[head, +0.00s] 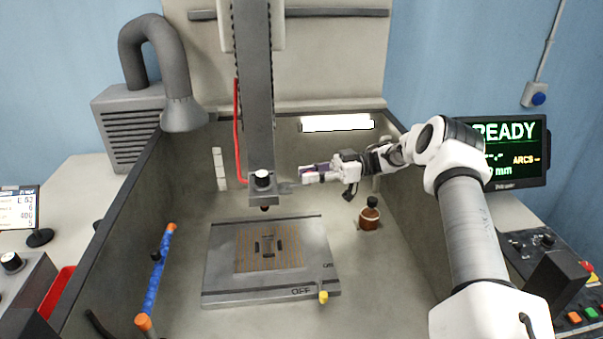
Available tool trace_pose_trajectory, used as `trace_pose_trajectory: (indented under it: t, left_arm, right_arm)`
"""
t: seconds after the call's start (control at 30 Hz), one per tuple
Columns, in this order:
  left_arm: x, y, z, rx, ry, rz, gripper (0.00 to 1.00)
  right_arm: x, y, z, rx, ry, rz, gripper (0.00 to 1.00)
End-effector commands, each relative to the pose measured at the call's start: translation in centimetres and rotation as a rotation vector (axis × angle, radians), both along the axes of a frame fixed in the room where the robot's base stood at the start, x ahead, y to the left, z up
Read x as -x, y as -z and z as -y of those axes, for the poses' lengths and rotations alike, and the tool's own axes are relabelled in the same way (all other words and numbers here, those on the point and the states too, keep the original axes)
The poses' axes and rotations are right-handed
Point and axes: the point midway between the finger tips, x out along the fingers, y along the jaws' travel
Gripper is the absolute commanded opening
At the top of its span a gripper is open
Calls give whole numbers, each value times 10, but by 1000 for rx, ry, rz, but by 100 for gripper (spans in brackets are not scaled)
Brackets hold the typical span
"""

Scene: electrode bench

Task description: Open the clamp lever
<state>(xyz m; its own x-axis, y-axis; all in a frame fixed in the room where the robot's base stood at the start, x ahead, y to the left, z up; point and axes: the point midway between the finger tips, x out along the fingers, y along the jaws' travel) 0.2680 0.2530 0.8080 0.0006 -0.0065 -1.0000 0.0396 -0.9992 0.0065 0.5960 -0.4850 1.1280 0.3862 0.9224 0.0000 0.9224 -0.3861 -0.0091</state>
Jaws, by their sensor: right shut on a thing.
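The clamp head (264,190) is a grey block with a dark round knob on its front, at the bottom of the vertical column. A short grey clamp lever (288,187) sticks out from its right side. My right gripper (305,176), with white and purple fingers, reaches in from the right and is shut on the outer end of the lever. The fingers hide that end, so the exact grip is hard to see. My left gripper is not in view.
Below is a grey plate (222,285) marked OFF with a yellow knob (323,297). A brown bottle (369,217) stands right of it, and a blue tube (156,280) with orange ends on the left. Tank walls (408,225) enclose the space. A screen (508,150) reads READY.

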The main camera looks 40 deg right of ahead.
Motion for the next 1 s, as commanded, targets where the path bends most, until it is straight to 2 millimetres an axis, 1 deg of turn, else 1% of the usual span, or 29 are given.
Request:
trace_pose_trajectory:
  t: [0.37, 0.4, 0.43, 0.47, 0.77, 0.87, 0.97, 1.0]
  left_arm:
    - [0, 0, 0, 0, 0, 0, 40]
    - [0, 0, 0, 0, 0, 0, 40]
    - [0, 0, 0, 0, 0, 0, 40]
    - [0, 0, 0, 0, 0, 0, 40]
    - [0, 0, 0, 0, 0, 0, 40]
    - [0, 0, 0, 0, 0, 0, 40]
    - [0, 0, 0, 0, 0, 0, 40]
    - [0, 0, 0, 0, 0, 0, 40]
  right_arm:
    - [0, -2, 1, -1, -1, 3, 0]
    - [0, -2, 1, -1, 0, 4, 34]
    - [0, -2, 1, -1, 0, 4, 44]
    - [0, -2, 1, -1, 0, 4, 46]
    - [0, -3, 1, -1, -1, 3, 46]
    - [0, -13, 1, -1, 0, 4, 46]
    - [0, -33, 1, -1, -1, 7, 46]
    - [-1, -43, 0, -1, -1, 8, 46]
